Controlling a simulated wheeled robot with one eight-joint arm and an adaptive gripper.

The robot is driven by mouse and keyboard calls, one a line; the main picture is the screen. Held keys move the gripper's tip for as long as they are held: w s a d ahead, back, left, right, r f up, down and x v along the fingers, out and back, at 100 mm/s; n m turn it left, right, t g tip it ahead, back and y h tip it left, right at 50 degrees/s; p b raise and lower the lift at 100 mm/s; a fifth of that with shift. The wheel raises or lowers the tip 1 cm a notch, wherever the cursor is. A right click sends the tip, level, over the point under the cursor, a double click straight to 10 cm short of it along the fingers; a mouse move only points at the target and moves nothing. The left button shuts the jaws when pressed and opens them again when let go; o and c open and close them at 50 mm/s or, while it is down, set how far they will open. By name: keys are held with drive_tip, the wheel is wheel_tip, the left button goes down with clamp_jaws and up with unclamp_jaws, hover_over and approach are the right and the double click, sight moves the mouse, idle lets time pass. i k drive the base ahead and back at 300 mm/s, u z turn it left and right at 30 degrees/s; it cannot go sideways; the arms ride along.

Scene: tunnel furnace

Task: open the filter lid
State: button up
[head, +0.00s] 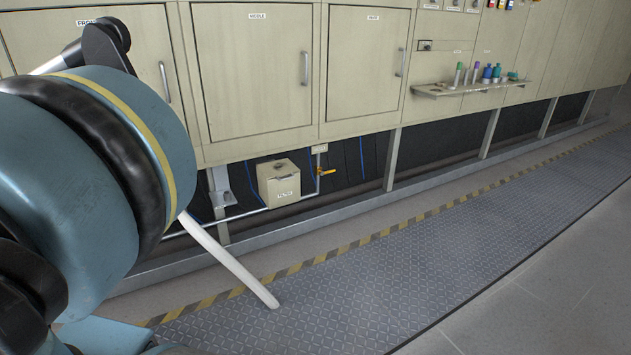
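The filter (280,186) is a small beige box with a "FILTER" label on its front. It sits low beneath the cabinets, on a grey pipe. Its lid (278,168) forms the top face and looks closed, with a small dark detail near its middle. A valve with a yellow handle (326,171) is on the pipe just right of the box. My blue and black arm fills the left side, close to the camera and apart from the filter. I cannot make out my gripper's fingertips in this view.
Beige cabinet doors (254,75) with vertical handles stand above the filter. A shelf (470,88) with several bottles is at the right. A metal post (392,160) and a low rail run near the filter.

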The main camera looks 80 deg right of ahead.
sight(271, 170)
drive_tip(key=z, duration=2.95)
